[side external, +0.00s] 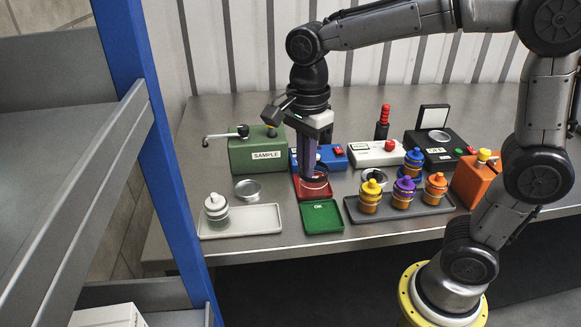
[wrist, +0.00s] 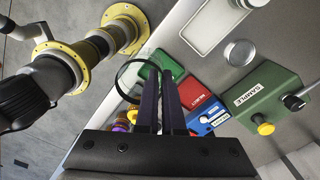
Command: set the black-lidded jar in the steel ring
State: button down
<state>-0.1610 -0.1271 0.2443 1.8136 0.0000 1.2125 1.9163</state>
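My gripper (side external: 311,176) points down over the red tray (side external: 312,194), left of the jar group. Its two long fingers (wrist: 162,75) lie close together with a narrow gap; whether they grip anything is unclear. A thin dark hoop (wrist: 118,80) shows beside the fingertips, and also in the side view (side external: 326,182); whether it touches them I cannot tell. No black-lidded jar is clearly visible. A round steel piece (side external: 364,175), perhaps the steel ring, stands behind the jar tray, partly hidden by jars.
A dark tray (side external: 437,209) holds jars with yellow, purple and orange lids. A white tray (side external: 262,220) holds a pale-lidded jar (side external: 216,207). A steel dish (side external: 247,188), green tray (side external: 321,216) and green SAMPLE box (side external: 255,155) are nearby. Devices line the back.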

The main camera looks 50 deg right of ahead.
jog(key=w+r+n, duration=0.1)
jog(key=w+r, duration=0.1)
jog(key=w, duration=1.1)
jog(key=shift+w+d+f, duration=0.65)
jog(key=shift+w+f, duration=0.85)
jog(key=shift+f, duration=0.7)
jog(key=shift+w+d+f, duration=0.6)
jog(key=shift+w+f, duration=0.85)
jog(key=shift+f, duration=0.8)
jog(key=shift+w+d+f, duration=0.65)
jog(key=shift+w+f, duration=0.85)
jog(key=shift+f, duration=0.7)
jog(key=shift+f, duration=0.7)
jog(key=c, duration=0.6)
grip_release()
jog(key=shift+o, duration=0.2)
